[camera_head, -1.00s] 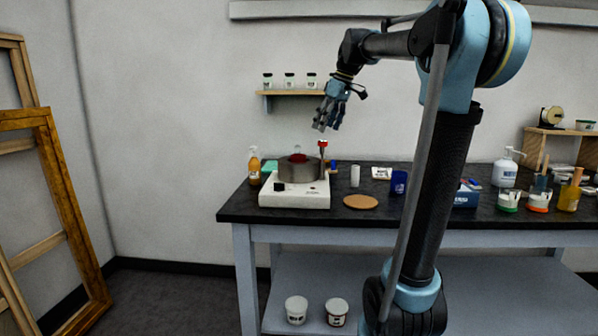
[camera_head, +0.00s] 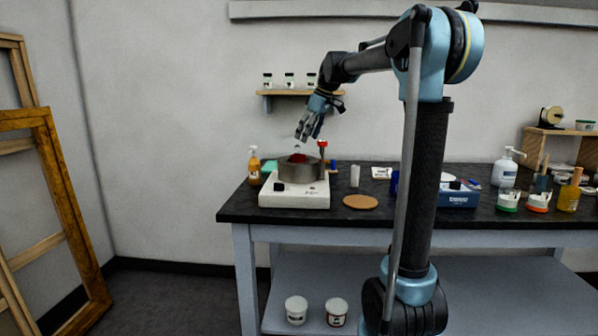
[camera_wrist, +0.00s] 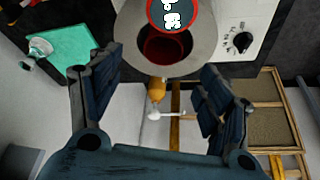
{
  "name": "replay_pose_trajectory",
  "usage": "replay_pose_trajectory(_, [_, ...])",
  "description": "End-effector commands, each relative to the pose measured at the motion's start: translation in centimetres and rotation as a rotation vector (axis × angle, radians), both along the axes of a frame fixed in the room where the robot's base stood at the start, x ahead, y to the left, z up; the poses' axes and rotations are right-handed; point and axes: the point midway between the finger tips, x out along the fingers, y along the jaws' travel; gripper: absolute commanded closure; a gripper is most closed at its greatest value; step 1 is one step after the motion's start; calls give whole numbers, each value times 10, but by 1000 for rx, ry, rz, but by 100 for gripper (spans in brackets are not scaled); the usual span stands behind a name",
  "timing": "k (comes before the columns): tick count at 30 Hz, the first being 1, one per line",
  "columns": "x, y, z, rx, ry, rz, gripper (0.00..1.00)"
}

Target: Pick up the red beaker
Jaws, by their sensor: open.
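The red beaker (camera_head: 297,158) sits in a round grey pot (camera_head: 297,172) on a white hot plate (camera_head: 294,195), with its top just showing above the rim. In the wrist view the beaker (camera_wrist: 165,48) shows as dark red inside the pot, partly covered by a red-rimmed round item with white marks (camera_wrist: 172,14). My gripper (camera_head: 305,136) is above the pot, tilted downward, open and empty. In the wrist view its fingers stand wide apart, with the pot beyond them near the top of the picture.
A red-topped upright item (camera_head: 322,146) stands close at the pot's right. An orange pump bottle (camera_head: 254,168) is left of the hot plate, beside a teal item (camera_head: 269,166). A shelf with jars (camera_head: 290,92) is on the wall behind. A cork disc (camera_head: 361,202) lies to the right.

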Motion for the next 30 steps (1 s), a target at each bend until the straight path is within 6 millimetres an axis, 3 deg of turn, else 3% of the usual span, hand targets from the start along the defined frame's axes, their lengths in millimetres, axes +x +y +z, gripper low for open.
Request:
replay_pose_trajectory(3, [2,6,-15,0,0,1,29])
replay_pose_trajectory(11, [4,11,-29,0,0,0,29])
replay_pose_trajectory(21, [8,27,-67,0,0,0,29])
replay_pose_trajectory(30, [9,28,-72,0,0,0,29])
